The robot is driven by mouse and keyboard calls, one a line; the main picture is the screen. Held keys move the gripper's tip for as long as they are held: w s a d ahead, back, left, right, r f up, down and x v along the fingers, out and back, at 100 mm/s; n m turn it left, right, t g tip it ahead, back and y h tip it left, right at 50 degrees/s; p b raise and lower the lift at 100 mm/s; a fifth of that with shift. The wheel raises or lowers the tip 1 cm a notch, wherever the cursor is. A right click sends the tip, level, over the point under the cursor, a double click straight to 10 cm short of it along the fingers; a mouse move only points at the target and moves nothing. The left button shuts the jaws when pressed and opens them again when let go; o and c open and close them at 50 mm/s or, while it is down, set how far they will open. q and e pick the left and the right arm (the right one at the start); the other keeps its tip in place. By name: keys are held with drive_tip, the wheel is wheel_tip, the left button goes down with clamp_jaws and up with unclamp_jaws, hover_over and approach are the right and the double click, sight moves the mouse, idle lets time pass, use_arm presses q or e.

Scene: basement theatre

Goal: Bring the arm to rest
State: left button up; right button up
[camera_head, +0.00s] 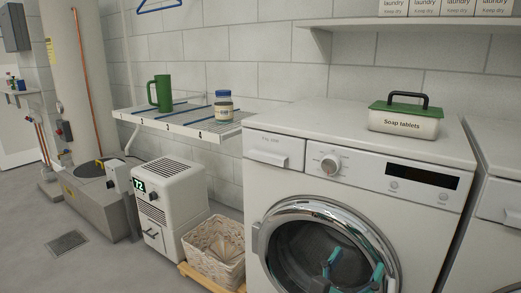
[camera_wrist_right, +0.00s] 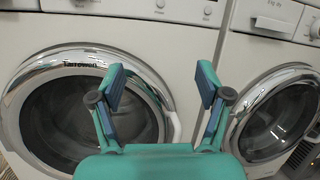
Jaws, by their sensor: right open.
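My right gripper (camera_head: 353,270) shows low in the head view, its teal fingers in front of the washing machine door (camera_head: 290,215). In the right wrist view, my right gripper (camera_wrist_right: 161,85) is open, with its two blue-padded fingers wide apart and nothing between them. Behind the fingers are the chrome-ringed round door (camera_wrist_right: 75,68) of one machine and, to the right, a second machine's door (camera_wrist_right: 285,115). Both doors look closed. My left gripper is in neither view.
A soap tablets box (camera_head: 404,119) with a green lid stands on the washing machine top (camera_head: 330,125). A wire shelf (camera_head: 180,128) holds a green mug (camera_head: 161,93) and a jar (camera_head: 223,106). A dehumidifier (camera_head: 168,200) and a wicker basket (camera_head: 214,255) stand left of the machine.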

drive_tip(key=w+d+f+n+g+y+p, duration=0.1)
drive_tip(key=w+d+f+n+y, duration=0.2)
drive_tip(key=f, duration=0.4)
drive_tip(key=d+f+n+g+y+p, duration=0.1)
drive_tip(key=d+f+n+p, duration=0.1)
drive_tip(key=d+f+n, duration=0.4)
wheel_tip(320, 180, down, 14)
drive_tip(key=s+a+n+g+y+p, duration=0.1)
drive_tip(key=s+n+g+y, duration=0.15)
drive_tip(key=n+y, duration=0.25)
drive_tip(key=s+a+f+n+g+y+p, duration=0.1)
drive_tip(key=s+a+f+n+g+y, duration=0.3)
drive_tip(key=s+a+f+n, duration=0.35)
drive_tip(key=s+a+f+n+g+y, duration=0.45)
drive_tip(key=s+n, duration=0.35)
drive_tip(key=n, duration=0.3)
drive_tip(key=s+a+f+n+g, duration=0.1)
drive_tip(key=s+a+n+g, duration=0.1)
drive_tip(key=s+n, duration=0.5)
wheel_tip(320, 180, up, 38)
drive_tip(key=w+n+p, duration=0.1)
drive_tip(key=p, duration=3.7)
drive_tip(key=shift+w+y, duration=0.15)
drive_tip(key=shift+y, duration=0.3)
